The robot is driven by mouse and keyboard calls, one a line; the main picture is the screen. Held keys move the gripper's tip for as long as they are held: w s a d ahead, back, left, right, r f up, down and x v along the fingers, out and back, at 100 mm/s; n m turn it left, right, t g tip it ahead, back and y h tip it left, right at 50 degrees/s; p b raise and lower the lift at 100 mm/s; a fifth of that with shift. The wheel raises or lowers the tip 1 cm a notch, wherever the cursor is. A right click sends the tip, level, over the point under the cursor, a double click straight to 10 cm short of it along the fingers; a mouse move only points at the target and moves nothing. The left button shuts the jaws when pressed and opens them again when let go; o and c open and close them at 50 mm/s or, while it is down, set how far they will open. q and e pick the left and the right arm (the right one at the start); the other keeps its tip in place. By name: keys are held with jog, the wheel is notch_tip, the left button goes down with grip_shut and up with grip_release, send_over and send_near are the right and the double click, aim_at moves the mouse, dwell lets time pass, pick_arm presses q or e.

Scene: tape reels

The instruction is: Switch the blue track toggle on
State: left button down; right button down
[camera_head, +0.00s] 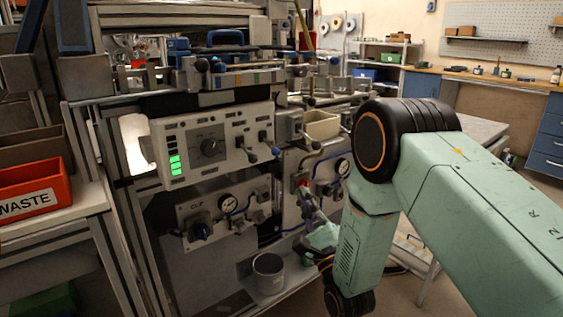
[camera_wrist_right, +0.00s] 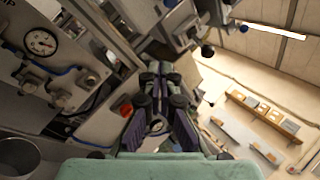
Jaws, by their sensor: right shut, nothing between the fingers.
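A white control panel (camera_head: 213,148) with a green light column and a dark dial faces me in the head view. Two levers stick out at its right side, one at the left (camera_head: 250,155) and one at the right (camera_head: 275,150). My left gripper is out of view.
A second gauge (camera_head: 342,167) stands close right of my gripper. A grey metal cup (camera_head: 269,273) is below. A red WASTE bin (camera_head: 33,191) is at far left.

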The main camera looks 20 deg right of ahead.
aim_at(271, 147)
jog(key=shift+s+r+m, duration=0.25)
jog(key=shift+s+m, duration=0.05)
jog(key=shift+m, duration=0.3)
jog(key=shift+w+f, duration=0.1)
jog(key=shift+w, duration=0.05)
jog(key=w+a+r+b, duration=0.2)
jog(key=w+r+b, duration=0.1)
jog(key=w+r, duration=0.3)
jog(key=shift+w+a+r, duration=0.2)
jog(key=shift+a, duration=0.2)
